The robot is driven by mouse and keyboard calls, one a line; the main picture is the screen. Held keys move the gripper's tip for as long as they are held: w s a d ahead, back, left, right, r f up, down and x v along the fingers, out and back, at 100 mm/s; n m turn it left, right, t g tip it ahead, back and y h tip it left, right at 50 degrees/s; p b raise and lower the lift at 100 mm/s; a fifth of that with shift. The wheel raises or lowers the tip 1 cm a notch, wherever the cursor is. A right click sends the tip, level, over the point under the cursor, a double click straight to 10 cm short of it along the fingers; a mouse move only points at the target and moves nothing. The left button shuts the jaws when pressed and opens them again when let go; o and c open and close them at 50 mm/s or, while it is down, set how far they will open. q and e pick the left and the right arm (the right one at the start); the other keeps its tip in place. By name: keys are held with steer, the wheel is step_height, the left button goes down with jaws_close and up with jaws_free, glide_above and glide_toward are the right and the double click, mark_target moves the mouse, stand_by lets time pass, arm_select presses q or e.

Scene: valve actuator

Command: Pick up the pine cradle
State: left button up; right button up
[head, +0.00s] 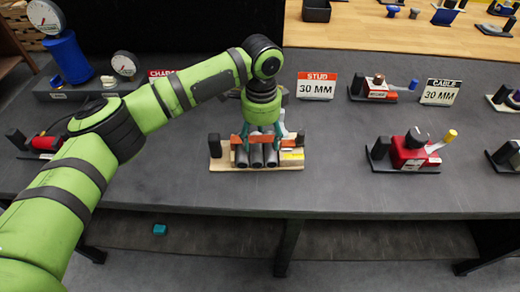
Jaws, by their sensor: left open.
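The pine cradle (222,161) sits on the dark grey bench in the middle of the head view. It has a pale wood base and carries dark round tubes (256,157) side by side. Orange bars cross above the tubes, and a dark block stands at its left end. My left gripper (262,134) points down over the cradle's middle, with teal fingers spread left and right. It is open. Whether the fingers touch the cradle or the bars cannot be told. The wrist hides the cradle's back. My right gripper is out of view.
A red device (407,151) on a black base stands to the right. Behind are a STUD sign (316,86), a CABLE sign (440,92) and a smaller red device (378,90). A blue pump with a gauge (70,57) stands back left. The bench in front of the cradle is clear.

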mark_target(262, 141)
arm_select(q)
jaws_close()
steer(key=shift+r, duration=0.15)
steer(key=shift+w+r, duration=0.1)
steer(key=shift+r, duration=0.2)
step_height(262, 141, up, 8)
steer(key=shift+f, duration=4)
